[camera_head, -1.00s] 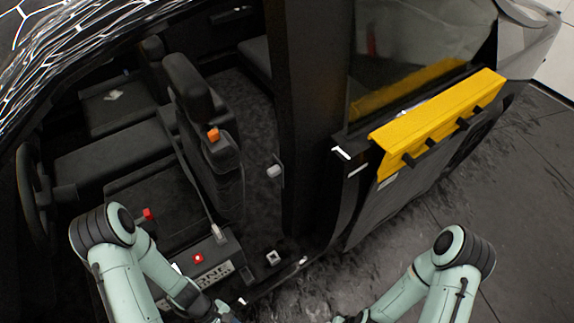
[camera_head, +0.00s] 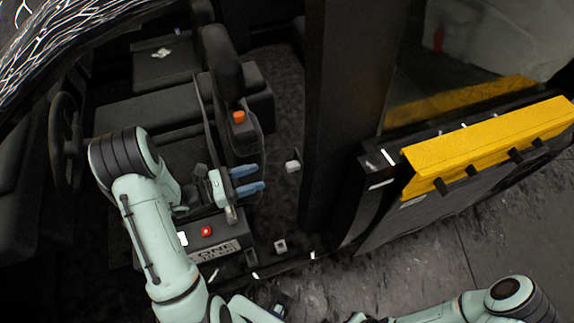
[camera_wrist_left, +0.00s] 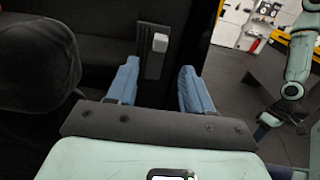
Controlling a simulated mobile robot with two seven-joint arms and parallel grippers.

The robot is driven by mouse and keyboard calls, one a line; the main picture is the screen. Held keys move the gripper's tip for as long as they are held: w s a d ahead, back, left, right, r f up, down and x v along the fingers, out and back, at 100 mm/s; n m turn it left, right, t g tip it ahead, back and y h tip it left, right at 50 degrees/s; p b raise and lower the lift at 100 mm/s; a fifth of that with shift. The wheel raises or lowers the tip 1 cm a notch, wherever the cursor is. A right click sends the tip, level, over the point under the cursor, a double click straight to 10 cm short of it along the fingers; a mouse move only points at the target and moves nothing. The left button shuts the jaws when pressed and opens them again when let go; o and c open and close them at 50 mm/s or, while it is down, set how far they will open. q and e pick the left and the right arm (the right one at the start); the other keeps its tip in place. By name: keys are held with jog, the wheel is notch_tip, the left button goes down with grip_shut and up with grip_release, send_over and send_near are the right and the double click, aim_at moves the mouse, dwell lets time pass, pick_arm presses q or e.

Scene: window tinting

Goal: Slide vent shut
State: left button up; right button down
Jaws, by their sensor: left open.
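A pale knob (camera_head: 292,167) sits low beside the dark door pillar inside the vehicle. In the left wrist view a pale knob (camera_wrist_left: 160,42) sits near the top of a narrow dark strip (camera_wrist_left: 152,66), which looks like the sliding vent. My left gripper (camera_head: 262,179) is over the seat side, its blue fingers apart and pointing right toward the knob, with a gap left between. In the left wrist view my left gripper (camera_wrist_left: 158,75) is open and empty, and the strip shows between its fingers.
A seat (camera_head: 222,60) with an orange buckle (camera_head: 239,117) stands left of the pillar (camera_head: 337,110). A box with a red button (camera_head: 206,231) is below my left gripper. The open door carries a yellow tray (camera_head: 490,145). The floor at right is clear.

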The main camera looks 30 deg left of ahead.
aim_at(287, 168)
pick_arm(q)
jog(key=p+x, duration=0.1)
jog(key=x, duration=0.9)
jog(key=shift+s, duration=0.1)
pick_arm(e)
jog(key=shift+w+r, duration=0.7)
jog(key=shift+r, duration=0.3)
pick_arm(q)
grip_shut()
jog(key=shift+f, duration=0.1)
pick_arm(e)
jog(key=shift+f, duration=0.1)
